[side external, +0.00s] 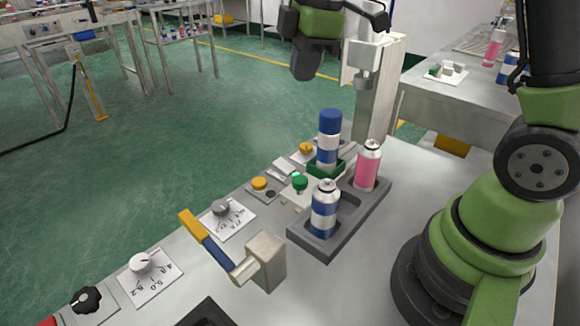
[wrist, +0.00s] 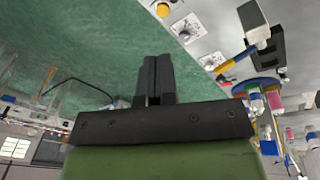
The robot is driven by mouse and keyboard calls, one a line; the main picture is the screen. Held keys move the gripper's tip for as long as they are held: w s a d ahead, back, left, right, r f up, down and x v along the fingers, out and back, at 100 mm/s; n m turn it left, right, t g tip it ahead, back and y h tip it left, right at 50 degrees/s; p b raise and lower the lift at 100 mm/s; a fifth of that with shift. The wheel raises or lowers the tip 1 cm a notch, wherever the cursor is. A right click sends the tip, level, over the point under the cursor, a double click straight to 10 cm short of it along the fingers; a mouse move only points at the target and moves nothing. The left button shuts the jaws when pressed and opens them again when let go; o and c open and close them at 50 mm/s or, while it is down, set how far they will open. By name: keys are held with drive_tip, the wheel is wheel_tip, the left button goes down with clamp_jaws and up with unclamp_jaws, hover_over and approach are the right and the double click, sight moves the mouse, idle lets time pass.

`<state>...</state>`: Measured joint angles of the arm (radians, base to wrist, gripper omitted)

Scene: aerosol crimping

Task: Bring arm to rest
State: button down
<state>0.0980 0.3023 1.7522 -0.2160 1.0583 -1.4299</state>
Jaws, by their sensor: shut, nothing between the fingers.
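My gripper (wrist: 153,72) shows in the wrist view with its two dark fingers together and nothing between them. In the side external view my green and black arm (side external: 320,24) is raised at the top, above and behind the work table. Its fingers cannot be made out clearly there. The gripper is apart from the cans and the table. A grey tray (side external: 300,240) holds a blue-and-white can (side external: 324,212) and a pink can (side external: 367,168), both upright. A can with a blue cap (side external: 329,140) stands upright in a green holder (side external: 318,170).
A crimping column (side external: 374,85) stands behind the capped can. A lever with a blue and yellow handle (side external: 205,240), dials (side external: 140,262) and a green button (side external: 299,181) line the table's left side. A side bench (side external: 470,100) holds more cans. Green floor lies open to the left.

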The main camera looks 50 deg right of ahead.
drive_tip(key=s+a+r+m+t, duration=0.2)
drive_tip(key=s+r+m, duration=0.1)
drive_tip(key=s+m, duration=0.5)
drive_tip(key=s+a+r+m+t+y, duration=0.1)
drive_tip(key=s+a+r+m+t, duration=0.1)
drive_tip(key=s+m, duration=0.5)
drive_tip(key=s+a+t, duration=0.1)
drive_tip(key=s, duration=0.1)
drive_tip(key=shift+s+r+m+y, duration=0.3)
drive_tip(key=shift+s+r+m, duration=0.05)
drive_tip(key=shift+r+m, duration=0.05)
